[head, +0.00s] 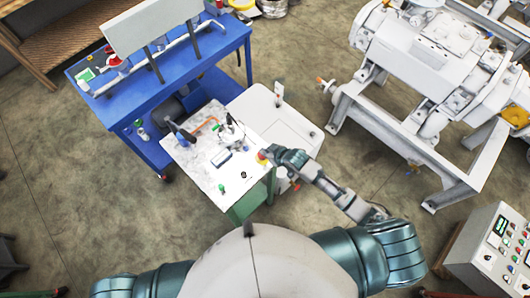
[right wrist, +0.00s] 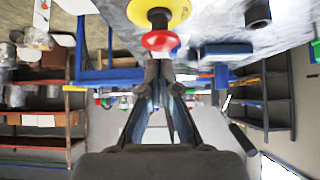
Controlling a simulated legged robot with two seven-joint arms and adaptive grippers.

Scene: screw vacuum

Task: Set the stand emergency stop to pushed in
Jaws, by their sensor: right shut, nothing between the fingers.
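The stand emergency stop is a red mushroom button (right wrist: 159,41) on a yellow base (right wrist: 155,13), at the top middle of the right wrist view. In the head view the stop (head: 262,156) is a small red and yellow spot at the right edge of the white stand top (head: 205,172). My right gripper (head: 271,154) is beside it there, and its hand hides part of that edge. In the right wrist view my right gripper (right wrist: 160,70) is shut and empty, its fingertips right at the red button. I cannot tell whether they touch. My left gripper is not in view.
Small items and a dark blue block (right wrist: 222,50) lie on the stand top. A blue workbench (head: 190,65) stands behind left, a white cabinet (head: 280,115) adjoins on the right. A large white machine (head: 430,60) is at back right, a control box (head: 500,245) at front right.

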